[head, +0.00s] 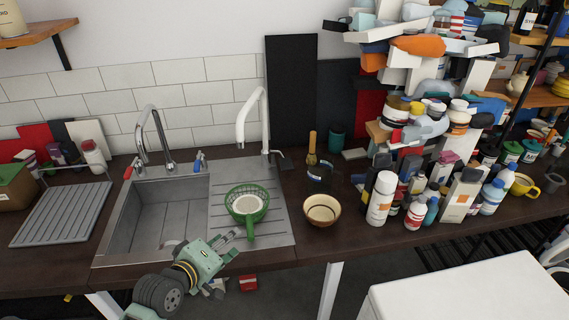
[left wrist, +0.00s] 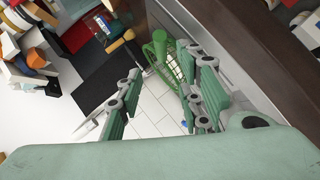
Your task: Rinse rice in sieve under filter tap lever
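The green sieve (head: 262,211) rests on the drainboard right of the sink basin, with pale rice (head: 246,204) inside and its handle toward the front edge. The white filter tap (head: 262,118) stands behind it, its spout pointing down; a dark part, possibly the lever, shows at its foot. My left gripper (head: 232,237) is low at the counter's front, beside the sieve handle. In the left wrist view its fingers (left wrist: 163,70) are spread, with the sieve (left wrist: 172,68) beyond them; nothing is visibly held. My right gripper is not in view.
A tan bowl (head: 322,210) stands right of the drainboard. The chrome tap (head: 155,135) rises behind the basin (head: 150,215). Bottles and a tall cluttered pile (head: 430,90) crowd the counter's right side. A grey rack (head: 62,215) lies at left.

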